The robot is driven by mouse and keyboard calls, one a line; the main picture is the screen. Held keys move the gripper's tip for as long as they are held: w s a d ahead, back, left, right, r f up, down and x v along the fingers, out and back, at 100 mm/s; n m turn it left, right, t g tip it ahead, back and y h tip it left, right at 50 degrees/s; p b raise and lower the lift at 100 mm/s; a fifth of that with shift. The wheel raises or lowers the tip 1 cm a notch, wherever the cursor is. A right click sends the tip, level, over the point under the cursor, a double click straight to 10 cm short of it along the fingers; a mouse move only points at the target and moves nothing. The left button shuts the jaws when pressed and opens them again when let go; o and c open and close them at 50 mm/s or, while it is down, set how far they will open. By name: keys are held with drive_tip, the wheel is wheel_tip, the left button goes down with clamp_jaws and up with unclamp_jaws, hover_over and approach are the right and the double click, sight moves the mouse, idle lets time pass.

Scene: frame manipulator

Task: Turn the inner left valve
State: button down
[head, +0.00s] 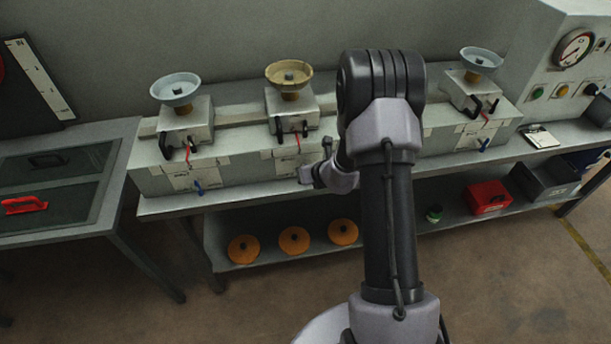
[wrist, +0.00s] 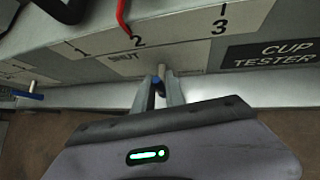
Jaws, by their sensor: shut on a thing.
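The inner left valve, a small blue handle (wrist: 155,81) on a pale stem, sits below the "SHUT" label in the wrist view. My gripper (wrist: 160,92) is shut on this handle, one finger on each side of it. In the head view my gripper (head: 307,175) is at the front face of the bench box, below the yellow cup (head: 289,75). The valve is too small and covered to make out there. The outer left valve (head: 198,188), also blue, is on the same front face further left; it also shows in the wrist view (wrist: 28,95).
The long grey tester box (head: 235,175) stands on the bench, with black hooked handles above the valves. Orange discs (head: 294,240) and a red box (head: 489,198) lie on the lower shelf. My arm hides part of the box right of the gripper.

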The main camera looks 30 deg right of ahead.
drive_tip(key=shift+f+n+h+b, duration=0.15)
drive_tip(key=shift+n+h+b, duration=0.2)
drive_tip(key=shift+b, duration=0.4)
drive_tip(key=shift+h, duration=0.35)
drive_tip(key=c, duration=1.7)
unclamp_jaws()
drive_tip(key=shift+r, duration=0.2)
drive_tip(key=p+v, duration=0.2)
drive_tip(key=v, duration=0.6)
drive_tip(key=p+v, duration=0.2)
drive_tip(key=v, duration=0.7)
drive_tip(key=shift+w+r, duration=0.15)
drive_tip(key=shift+r, duration=0.2)
